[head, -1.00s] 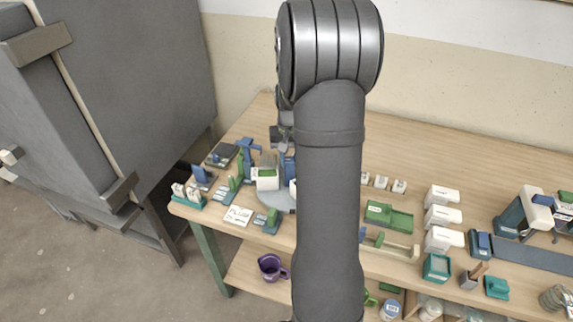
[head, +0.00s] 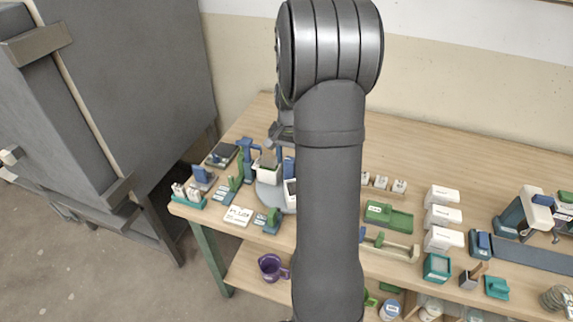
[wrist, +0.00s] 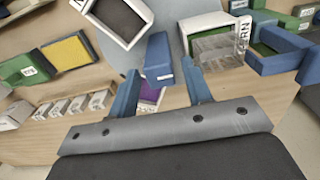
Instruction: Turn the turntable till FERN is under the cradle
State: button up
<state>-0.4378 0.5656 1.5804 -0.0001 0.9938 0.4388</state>
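In the wrist view, my gripper (wrist: 161,67) is open, its two blue fingers apart on either side of a blue upright block (wrist: 158,58), with gaps visible. The grey turntable (wrist: 160,12) lies beyond; its edge also shows in the head view (head: 268,198). Another white bucket (wrist: 98,14) with a dark inside sits at upper left. My arm hides much of the turntable in the head view.
In the head view, a white label card (head: 239,215) and green block (head: 269,220) stand near the front edge. Bare wood lies behind the turntable.

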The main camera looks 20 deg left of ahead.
jog(key=shift+r, duration=3.5)
notch_tip(320, 180, down, 8)
jog(key=shift+r, duration=0.2)
jog(key=shift+r+n, duration=0.25)
jog(key=shift+n, duration=1.45)
